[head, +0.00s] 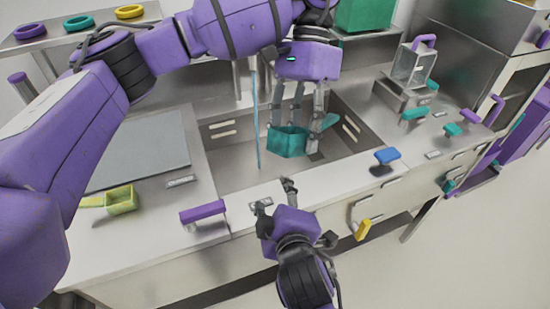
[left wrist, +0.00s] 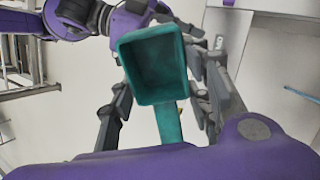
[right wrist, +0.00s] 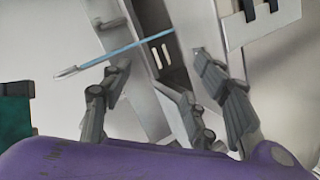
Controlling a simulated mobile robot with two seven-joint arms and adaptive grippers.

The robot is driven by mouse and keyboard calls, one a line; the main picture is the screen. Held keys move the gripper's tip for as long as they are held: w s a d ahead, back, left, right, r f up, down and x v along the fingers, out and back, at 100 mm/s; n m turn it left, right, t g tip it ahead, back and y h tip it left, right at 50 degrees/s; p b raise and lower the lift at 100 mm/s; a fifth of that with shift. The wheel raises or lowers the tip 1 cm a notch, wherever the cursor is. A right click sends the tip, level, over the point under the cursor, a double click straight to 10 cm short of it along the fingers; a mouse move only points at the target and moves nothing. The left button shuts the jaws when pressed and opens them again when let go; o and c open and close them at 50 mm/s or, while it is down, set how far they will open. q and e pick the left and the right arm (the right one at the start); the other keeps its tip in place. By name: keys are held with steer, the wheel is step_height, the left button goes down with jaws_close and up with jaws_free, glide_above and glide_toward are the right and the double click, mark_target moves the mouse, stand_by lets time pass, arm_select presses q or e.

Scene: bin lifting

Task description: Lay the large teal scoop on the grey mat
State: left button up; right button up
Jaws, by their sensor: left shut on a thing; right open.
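The large teal scoop (head: 288,143) hangs in my left gripper (head: 297,120), above the sunken basin in the head view. In the left wrist view its open square bowl (left wrist: 155,68) faces the camera, with the handle (left wrist: 169,123) between the fingers. My left gripper is shut on the scoop. The grey mat (head: 140,150) lies bare on the left counter, partly hidden by my left arm. My right gripper (head: 274,194) is open and empty, low in front of the counter edge. A teal patch (right wrist: 14,115) at the right wrist view's left edge is cut off.
A yellow-green scoop (head: 121,201) lies on the counter in front of the mat. A purple handle (head: 202,211) and a blue one (head: 387,155) stand near the front edge. A thin blue rod (head: 256,120) stands by the basin (head: 225,150). Teal-handled items (head: 414,114) occupy the right counter.

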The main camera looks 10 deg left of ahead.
steer(key=s+a+r+n+t, duration=0.2)
steer(key=a+r+n, duration=0.15)
steer(key=r, duration=0.95)
steer(key=s+a+r+n+t, duration=0.25)
steer(key=r+n, duration=0.25)
steer(key=r, duration=0.7)
steer(key=m+g+h, duration=0.4)
steer(key=m+h, duration=0.1)
steer(key=m, duration=0.2)
glide_toward(283, 149)
steer(key=w, duration=0.3)
steer(key=shift+g, duration=0.25)
steer(key=x, duration=0.7)
steer(key=shift+f, duration=0.45)
steer(key=shift+c, duration=0.5)
